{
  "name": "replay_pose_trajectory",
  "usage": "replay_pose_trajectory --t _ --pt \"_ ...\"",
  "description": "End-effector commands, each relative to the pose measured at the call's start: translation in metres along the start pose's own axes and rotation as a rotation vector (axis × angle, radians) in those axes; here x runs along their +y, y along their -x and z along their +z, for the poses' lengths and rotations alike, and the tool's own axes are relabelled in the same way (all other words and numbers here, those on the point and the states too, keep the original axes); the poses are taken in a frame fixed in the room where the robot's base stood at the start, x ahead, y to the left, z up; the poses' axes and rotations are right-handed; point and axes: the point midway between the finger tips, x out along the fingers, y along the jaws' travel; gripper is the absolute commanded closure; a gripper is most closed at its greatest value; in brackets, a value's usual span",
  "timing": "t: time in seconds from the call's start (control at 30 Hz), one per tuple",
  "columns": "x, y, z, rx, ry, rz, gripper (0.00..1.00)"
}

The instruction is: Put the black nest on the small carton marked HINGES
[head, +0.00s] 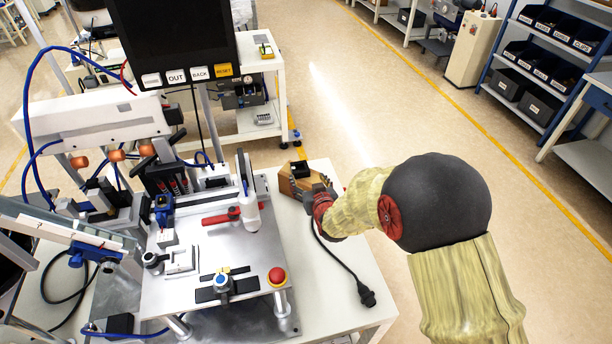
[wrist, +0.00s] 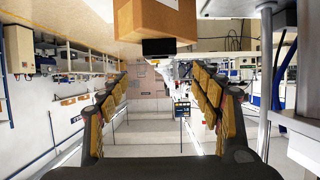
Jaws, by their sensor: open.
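A small brown carton (head: 287,187) stands on the white table, right of the metal fixture plate. The black nest (head: 301,169) sits on top of the carton in the head view. No marking on the carton can be read. My gripper (head: 312,191) is low beside the carton, on its near right side, and partly hides it. In the wrist view, which is upside down, the carton (wrist: 155,18) is at the top with the black nest (wrist: 160,47) against its upper face. My gripper's fingers (wrist: 160,88) are spread wide with nothing between them.
The fixture plate (head: 205,262) with clamps and a red button (head: 277,276) fills the table's left. A black cable with a plug (head: 366,295) lies in front of my gripper. The table's right front (head: 335,310) is mostly clear. A dark screen (head: 175,35) stands behind.

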Motion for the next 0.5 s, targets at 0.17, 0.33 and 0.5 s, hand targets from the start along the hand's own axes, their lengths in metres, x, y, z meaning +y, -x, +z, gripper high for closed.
replay_pose_trajectory --t 0.17,0.33,0.5 --pt "0.0 0.006 0.0 0.0 0.0 0.0 0.35" --pt "0.004 0.012 -0.011 -0.013 -0.003 0.005 0.35" --pt "0.025 0.057 -0.056 -0.103 -0.019 0.027 0.35"
